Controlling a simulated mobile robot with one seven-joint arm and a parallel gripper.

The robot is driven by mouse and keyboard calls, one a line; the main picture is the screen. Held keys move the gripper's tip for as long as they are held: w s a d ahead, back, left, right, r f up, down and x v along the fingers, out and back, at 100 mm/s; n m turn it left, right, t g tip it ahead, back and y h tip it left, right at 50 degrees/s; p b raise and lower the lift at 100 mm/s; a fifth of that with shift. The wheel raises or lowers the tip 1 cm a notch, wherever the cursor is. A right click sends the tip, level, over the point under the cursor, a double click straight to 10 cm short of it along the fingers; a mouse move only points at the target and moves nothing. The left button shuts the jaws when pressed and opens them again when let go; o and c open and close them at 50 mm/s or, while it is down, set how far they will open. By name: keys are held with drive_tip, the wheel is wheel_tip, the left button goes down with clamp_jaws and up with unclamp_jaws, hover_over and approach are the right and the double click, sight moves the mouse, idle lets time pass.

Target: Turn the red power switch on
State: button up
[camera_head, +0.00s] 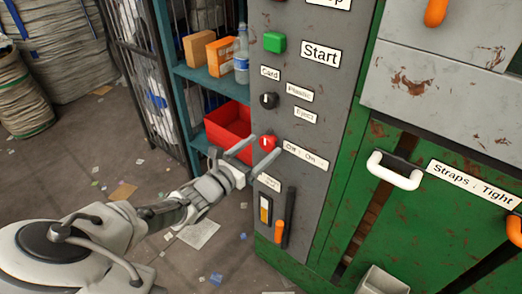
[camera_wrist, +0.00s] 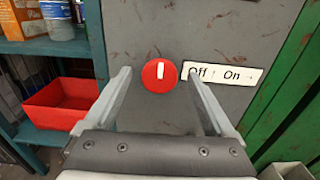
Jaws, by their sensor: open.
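The red power switch (camera_head: 267,142) is a round red knob on the grey control panel, with a white mark that stands about upright. In the wrist view the red switch (camera_wrist: 159,76) lies between and just beyond the fingertips. A white label reading "Off, On" with arrows (camera_wrist: 226,74) is to its right; the "Off" arrow points up and the "On" arrow points right. My gripper (camera_wrist: 158,78) is open, with one finger on each side of the knob. I see no clear contact with the knob. In the head view my gripper (camera_head: 262,148) reaches the panel from the lower left.
Above on the panel are a black selector knob (camera_head: 269,101) and a green Start button (camera_head: 274,42). Below is an orange lever (camera_head: 279,231). A teal shelf with a red bin (camera_head: 229,126) stands left of the panel. A green machine with a white handle (camera_head: 395,171) is right.

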drive_tip(key=shift+w+d, duration=0.15)
drive_tip(key=shift+w, duration=0.1)
drive_tip(key=c, duration=1.4)
drive_tip(key=shift+o, duration=0.2)
